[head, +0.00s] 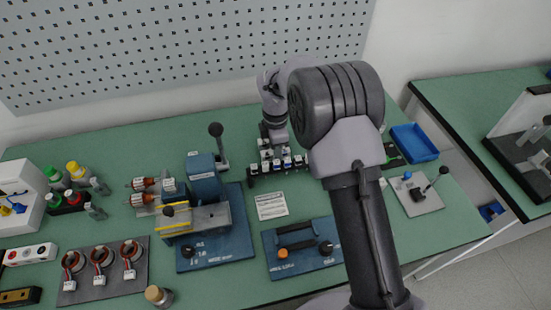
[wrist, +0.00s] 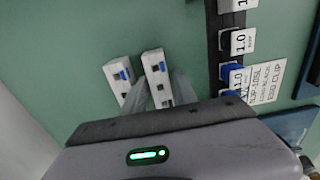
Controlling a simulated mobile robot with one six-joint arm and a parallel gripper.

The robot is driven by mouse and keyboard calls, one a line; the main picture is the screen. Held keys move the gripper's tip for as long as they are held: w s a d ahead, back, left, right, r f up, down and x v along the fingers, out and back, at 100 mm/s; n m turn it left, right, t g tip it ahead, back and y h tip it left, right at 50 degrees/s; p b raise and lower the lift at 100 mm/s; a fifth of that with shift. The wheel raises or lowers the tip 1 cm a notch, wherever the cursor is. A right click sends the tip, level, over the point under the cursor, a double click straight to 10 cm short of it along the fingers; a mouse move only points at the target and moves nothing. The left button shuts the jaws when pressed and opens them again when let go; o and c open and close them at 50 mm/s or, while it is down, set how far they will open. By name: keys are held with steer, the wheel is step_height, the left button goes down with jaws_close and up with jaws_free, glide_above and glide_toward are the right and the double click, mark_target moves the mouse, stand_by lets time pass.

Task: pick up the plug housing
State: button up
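Two small white blocks, each with dark square holes and a blue part, stand side by side in the wrist view; they look like plug housings. The right plug housing (wrist: 157,66) is between the pale grey fingers of my gripper (wrist: 162,88). The left plug housing (wrist: 119,72) is just outside the left finger. The fingers are close to the sides of the right housing; I cannot tell whether both touch it. In the head view my gripper (head: 276,137) points down at the back of the bench, partly hidden by my arm, and the housings there are not clear.
A dark rack with labelled blocks (wrist: 238,42) runs along the right of the wrist view. In the head view a blue press fixture (head: 205,182) stands left of my gripper, a white label card (head: 271,205) lies in front, and a blue tray (head: 414,143) is at right.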

steer(key=shift+r, duration=0.15)
jaws_close()
step_height(320, 180, up, 10)
steer(key=p, duration=0.4)
steer(key=shift+p, duration=0.3)
